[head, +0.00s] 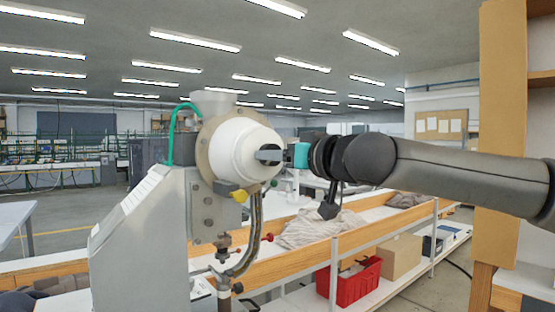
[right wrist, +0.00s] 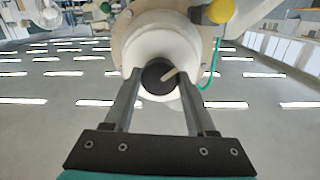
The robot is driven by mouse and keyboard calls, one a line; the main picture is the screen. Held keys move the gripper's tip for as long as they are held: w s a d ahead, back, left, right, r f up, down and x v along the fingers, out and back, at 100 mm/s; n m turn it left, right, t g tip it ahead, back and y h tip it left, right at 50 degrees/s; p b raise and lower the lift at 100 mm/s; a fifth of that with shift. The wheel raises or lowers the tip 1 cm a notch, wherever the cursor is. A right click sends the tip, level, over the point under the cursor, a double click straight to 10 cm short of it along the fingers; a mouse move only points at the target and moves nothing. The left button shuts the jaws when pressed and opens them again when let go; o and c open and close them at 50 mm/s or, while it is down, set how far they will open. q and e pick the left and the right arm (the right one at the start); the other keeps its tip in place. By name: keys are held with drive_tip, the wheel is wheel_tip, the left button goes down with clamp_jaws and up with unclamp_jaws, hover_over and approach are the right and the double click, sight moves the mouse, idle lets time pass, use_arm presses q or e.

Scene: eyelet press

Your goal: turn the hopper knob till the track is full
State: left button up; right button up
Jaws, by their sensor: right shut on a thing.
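The eyelet press (head: 150,240) stands at left centre in the head view, with a white hopper drum (head: 234,150) at its top. The hopper knob (right wrist: 158,78) is black with a pale pointer line and sits at the drum's centre in the right wrist view. My right gripper (head: 268,155) reaches in from the right, and its two fingers are shut on the knob, one on each side. The fingers largely hide the knob in the head view. The curved track (head: 255,222) runs down below the drum; how full it is cannot be told. My left gripper is out of view.
A yellow part (head: 239,196) sits just under the drum, and a green hose (head: 171,135) arches behind it. A bench with wooden rails stands behind, with grey cloth (head: 318,228), a red bin (head: 348,283) and a cardboard box (head: 398,256). A wooden post (head: 502,130) rises at right.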

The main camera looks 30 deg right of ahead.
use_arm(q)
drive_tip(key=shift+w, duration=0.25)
use_arm(e)
drive_tip(key=shift+m, duration=0.4)
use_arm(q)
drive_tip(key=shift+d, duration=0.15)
use_arm(e)
drive_tip(key=o, duration=1.4)
drive_tip(key=shift+c, duration=0.2)
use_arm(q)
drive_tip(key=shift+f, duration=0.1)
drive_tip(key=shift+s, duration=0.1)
use_arm(e)
drive_tip(key=shift+s, duration=0.1)
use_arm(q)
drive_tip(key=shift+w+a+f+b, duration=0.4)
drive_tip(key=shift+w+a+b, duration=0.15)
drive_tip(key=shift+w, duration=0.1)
use_arm(e)
drive_tip(key=s, duration=1.5)
drive_tip(key=shift+d+r, duration=0.25)
drive_tip(key=shift+d, duration=0.1)
